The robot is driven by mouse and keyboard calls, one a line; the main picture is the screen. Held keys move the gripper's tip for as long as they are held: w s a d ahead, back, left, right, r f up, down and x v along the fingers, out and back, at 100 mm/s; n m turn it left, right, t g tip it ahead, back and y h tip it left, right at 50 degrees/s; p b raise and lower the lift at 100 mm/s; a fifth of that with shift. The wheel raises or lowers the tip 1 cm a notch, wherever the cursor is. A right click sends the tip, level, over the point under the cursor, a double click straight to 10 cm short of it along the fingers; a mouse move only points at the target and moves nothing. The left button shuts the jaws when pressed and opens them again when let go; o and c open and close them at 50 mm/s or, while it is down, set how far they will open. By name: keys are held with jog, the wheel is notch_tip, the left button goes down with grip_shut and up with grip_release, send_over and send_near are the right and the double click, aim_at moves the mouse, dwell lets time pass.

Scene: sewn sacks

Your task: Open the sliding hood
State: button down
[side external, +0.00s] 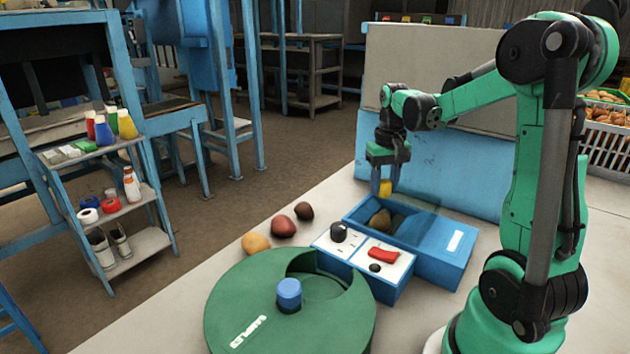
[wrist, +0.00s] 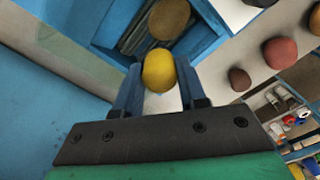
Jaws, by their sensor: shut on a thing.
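A blue box (side external: 358,222) stands on the pale table; its left part is open and its right part is covered by a blue top with a white label (side external: 455,241), which may be the sliding hood. Brown lumps (side external: 380,220) lie inside the open part, and one shows in the wrist view (wrist: 168,18). My gripper (side external: 386,184) points down above the box's far left end. It is shut on a yellow rounded thing (wrist: 158,72), seen between both fingers. I cannot tell whether the yellow thing is loose or fixed to anything.
A green round drum (side external: 235,310) with a blue knob (side external: 289,291) and a cut-out stands in front. A control box with a black knob (side external: 339,231) and red switch (side external: 383,254) adjoins the blue box. Three lumps (side external: 283,226) lie left. A blue-grey panel (side external: 450,170) stands behind.

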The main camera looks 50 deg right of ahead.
aim_at(418, 207)
jog(key=s, duration=0.7)
jog(key=shift+s, duration=0.15)
jog(key=shift+c, duration=2.4)
grip_release()
jog(key=shift+r, duration=0.15)
jog(key=shift+r, duration=2.7)
